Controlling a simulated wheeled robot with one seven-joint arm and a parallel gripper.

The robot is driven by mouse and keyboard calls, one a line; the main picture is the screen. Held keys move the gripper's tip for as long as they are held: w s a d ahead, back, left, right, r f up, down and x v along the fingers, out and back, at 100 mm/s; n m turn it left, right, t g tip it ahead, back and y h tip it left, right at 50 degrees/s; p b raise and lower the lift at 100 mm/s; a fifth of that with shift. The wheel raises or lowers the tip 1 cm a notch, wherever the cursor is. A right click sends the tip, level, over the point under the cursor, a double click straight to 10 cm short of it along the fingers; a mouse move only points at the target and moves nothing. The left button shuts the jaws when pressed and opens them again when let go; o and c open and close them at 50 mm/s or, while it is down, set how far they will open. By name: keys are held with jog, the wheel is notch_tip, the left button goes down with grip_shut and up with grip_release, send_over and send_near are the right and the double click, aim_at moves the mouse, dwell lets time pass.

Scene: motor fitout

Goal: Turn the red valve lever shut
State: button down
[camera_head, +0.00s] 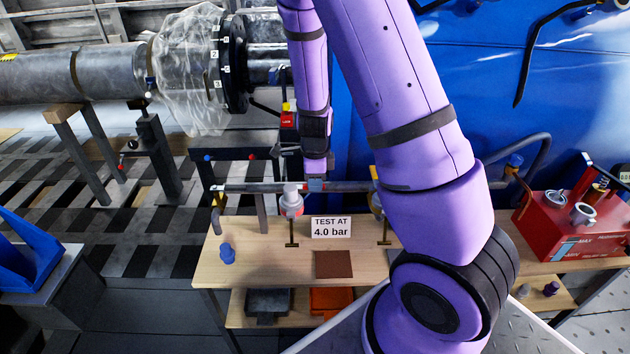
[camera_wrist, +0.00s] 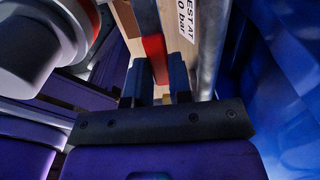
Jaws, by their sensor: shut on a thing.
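The red valve lever (camera_wrist: 153,50) shows in the wrist view as a short red bar reaching down between my two dark fingers. My gripper (camera_wrist: 160,80) is shut on it. In the head view my gripper (camera_head: 316,170) points down at the grey pipe (camera_head: 258,187) above the wooden bench. The valve body is also hidden, so the lever's angle to the pipe is hard to tell.
A sign reading "TEST AT 4.0 bar" (camera_head: 331,227) stands on the bench (camera_head: 220,268) below the pipe. A white and red fitting (camera_head: 291,201) hangs at the pipe, left of my gripper. A red box (camera_head: 570,230) stands at right. A blue tank (camera_head: 540,80) rises behind.

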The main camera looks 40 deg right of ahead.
jog(key=c, duration=1)
grip_release()
jog(key=shift+r, duration=0.15)
notch_tip(320, 180, up, 11)
jog(key=shift+f, duration=0.2)
